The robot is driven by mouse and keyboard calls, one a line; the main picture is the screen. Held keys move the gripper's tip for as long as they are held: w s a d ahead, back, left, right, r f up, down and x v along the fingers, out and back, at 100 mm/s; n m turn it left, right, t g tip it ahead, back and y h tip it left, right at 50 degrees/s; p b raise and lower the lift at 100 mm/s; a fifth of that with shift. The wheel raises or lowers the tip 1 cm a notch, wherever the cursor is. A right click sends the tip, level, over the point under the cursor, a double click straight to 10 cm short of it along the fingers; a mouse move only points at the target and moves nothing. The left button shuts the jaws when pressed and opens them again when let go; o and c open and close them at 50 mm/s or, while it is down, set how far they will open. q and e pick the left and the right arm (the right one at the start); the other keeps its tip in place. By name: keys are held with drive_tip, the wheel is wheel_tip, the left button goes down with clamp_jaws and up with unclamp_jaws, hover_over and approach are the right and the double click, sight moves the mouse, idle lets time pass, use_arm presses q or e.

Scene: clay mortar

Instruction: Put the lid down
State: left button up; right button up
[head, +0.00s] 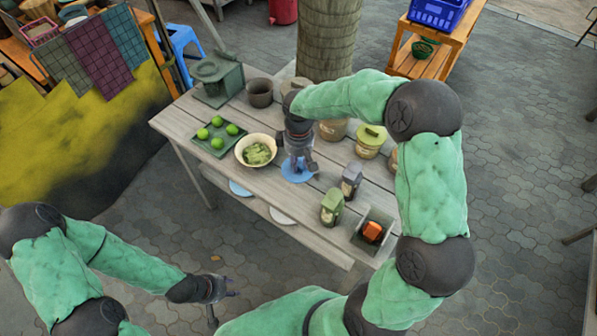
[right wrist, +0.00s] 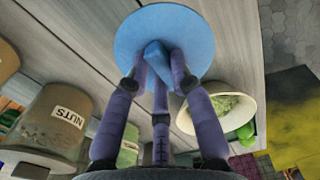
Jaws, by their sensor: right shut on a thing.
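A round blue lid (head: 297,173) is at the middle of the wooden table, under my right gripper (head: 299,160). In the right wrist view the lid (right wrist: 135,45) shows as a flat disc with a blue knob (right wrist: 157,58). My right gripper (right wrist: 160,75) is shut on this knob, its fingers around it. The lid looks level and close to the boards; I cannot tell whether it touches them. My left gripper (head: 222,294) is empty, with its fingers apart, in front of the table and below its top.
A bowl of greens (head: 256,150) stands left of the lid, a tray of limes (head: 218,137) further left. A dark clay mortar (head: 260,92) stands behind. Grey and green containers (head: 332,206) stand to the right, with jars (head: 371,141) behind them. Bare boards (head: 292,205) lie in front.

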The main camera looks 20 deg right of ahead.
sight(299, 163)
drive_tip(key=shift+f+b, duration=0.8)
drive_tip(key=shift+f, duration=1.4)
drive_tip(key=shift+f, duration=0.15)
drive_tip(key=o, duration=0.9)
drive_tip(key=shift+o, duration=0.2)
wheel_tip(299, 163, up, 12)
drive_tip(key=p, duration=0.4)
